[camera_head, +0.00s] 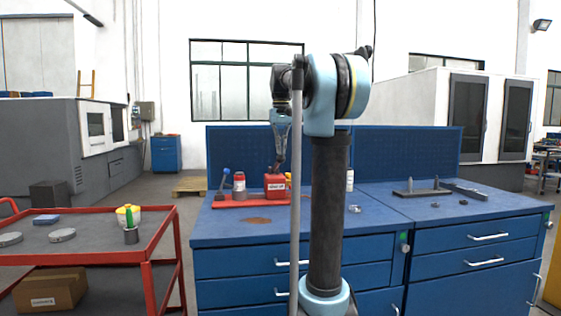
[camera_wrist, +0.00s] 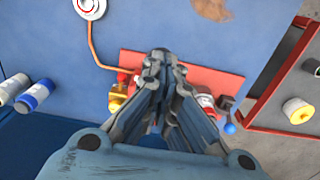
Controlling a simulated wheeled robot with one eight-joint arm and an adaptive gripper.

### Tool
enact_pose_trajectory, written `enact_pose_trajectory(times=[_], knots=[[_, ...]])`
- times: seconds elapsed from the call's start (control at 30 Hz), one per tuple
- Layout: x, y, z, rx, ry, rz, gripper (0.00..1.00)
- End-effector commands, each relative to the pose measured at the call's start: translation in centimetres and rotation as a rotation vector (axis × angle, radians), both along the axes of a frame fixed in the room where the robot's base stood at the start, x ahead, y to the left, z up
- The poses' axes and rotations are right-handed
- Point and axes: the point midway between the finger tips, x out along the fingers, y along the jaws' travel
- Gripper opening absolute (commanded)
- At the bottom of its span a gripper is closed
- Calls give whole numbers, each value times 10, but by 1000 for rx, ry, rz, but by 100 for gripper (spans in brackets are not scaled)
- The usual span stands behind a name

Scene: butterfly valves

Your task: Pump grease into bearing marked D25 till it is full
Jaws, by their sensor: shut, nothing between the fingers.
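My gripper (camera_head: 277,165) is shut and points down just above a red box with a small white label (camera_head: 275,184). In the wrist view my gripper (camera_wrist: 160,58) covers the middle of a red base plate (camera_wrist: 215,75). A canister (camera_head: 239,181) and a lever with a blue knob (camera_head: 225,172) stand left of the box. In the wrist view a brass-coloured part (camera_wrist: 117,98) is left of the fingers. No D25 mark is readable.
The blue workbench (camera_head: 225,232) has a rust-coloured stain (camera_head: 257,220) and small metal parts (camera_head: 354,209) on it. White and blue bottles (camera_wrist: 33,97) stand near its edge. A red cart (camera_head: 90,245) with discs and a tub stands left, across a floor gap.

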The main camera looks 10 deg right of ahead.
Motion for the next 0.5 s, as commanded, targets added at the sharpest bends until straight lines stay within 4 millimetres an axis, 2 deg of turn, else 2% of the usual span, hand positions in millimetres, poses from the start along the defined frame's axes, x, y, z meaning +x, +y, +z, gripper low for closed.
enact_pose_trajectory(times=[0.27, 0.5], knots=[[-1, 0, -3, 0, 0, 0, 0], [-3, 0, -19, 0, 0, 0, 0]])
